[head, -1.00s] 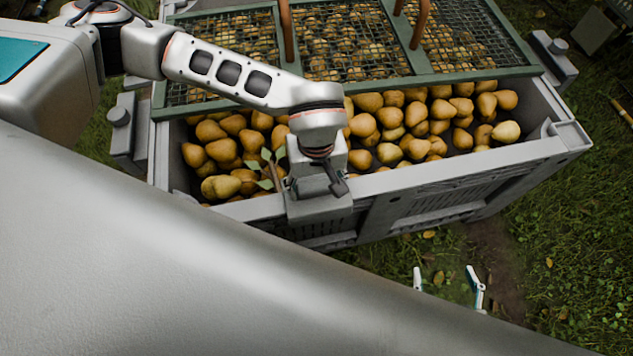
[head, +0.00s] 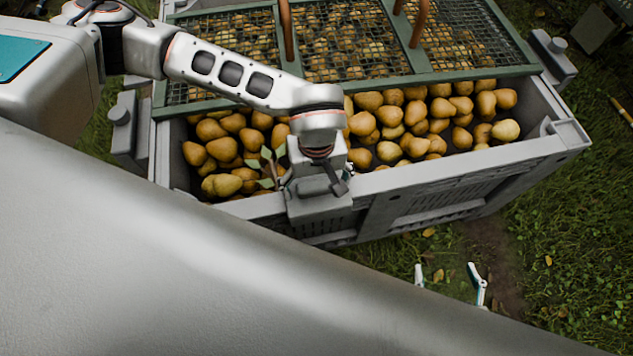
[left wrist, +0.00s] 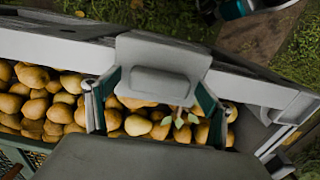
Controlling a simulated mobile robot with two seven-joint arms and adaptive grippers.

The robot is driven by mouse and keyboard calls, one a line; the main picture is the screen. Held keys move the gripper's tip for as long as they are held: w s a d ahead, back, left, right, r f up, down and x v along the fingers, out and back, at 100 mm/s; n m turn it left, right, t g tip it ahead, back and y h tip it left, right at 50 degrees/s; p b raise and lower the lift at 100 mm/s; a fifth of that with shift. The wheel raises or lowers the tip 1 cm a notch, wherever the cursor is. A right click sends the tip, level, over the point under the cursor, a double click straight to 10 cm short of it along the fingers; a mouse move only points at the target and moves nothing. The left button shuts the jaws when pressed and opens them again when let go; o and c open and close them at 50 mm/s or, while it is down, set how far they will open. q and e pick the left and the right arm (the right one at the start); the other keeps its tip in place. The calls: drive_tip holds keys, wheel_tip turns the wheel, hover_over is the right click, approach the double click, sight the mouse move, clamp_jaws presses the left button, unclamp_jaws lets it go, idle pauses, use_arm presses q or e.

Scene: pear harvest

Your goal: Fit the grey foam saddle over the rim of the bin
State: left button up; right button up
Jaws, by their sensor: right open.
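The grey foam saddle (head: 319,214) sits over the near rim of the grey bin (head: 440,178), its front face hanging down the outer wall. In the left wrist view the saddle (left wrist: 165,54) straddles the rim, with a raised block facing me. My left gripper (head: 322,180) is just above it, partly hidden by its own wrist; in the left wrist view its two fingers (left wrist: 157,85) stand apart on either side of the block and look open. Whether a finger still touches the foam is unclear. My right gripper (head: 447,273) is open and empty, low outside the bin.
Pears (head: 415,125) fill the bin, and a leafy twig (head: 268,168) lies beside the saddle. A green-framed mesh lid (head: 455,76) covers the bin's far part. Grass (head: 550,240) lies outside. My own grey body blocks the lower left of the head view.

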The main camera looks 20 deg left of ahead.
use_arm(q)
drive_tip(key=shift+r, duration=0.15)
drive_tip(key=shift+r, duration=0.35)
wheel_tip(320, 180, up, 11)
idle(0.3)
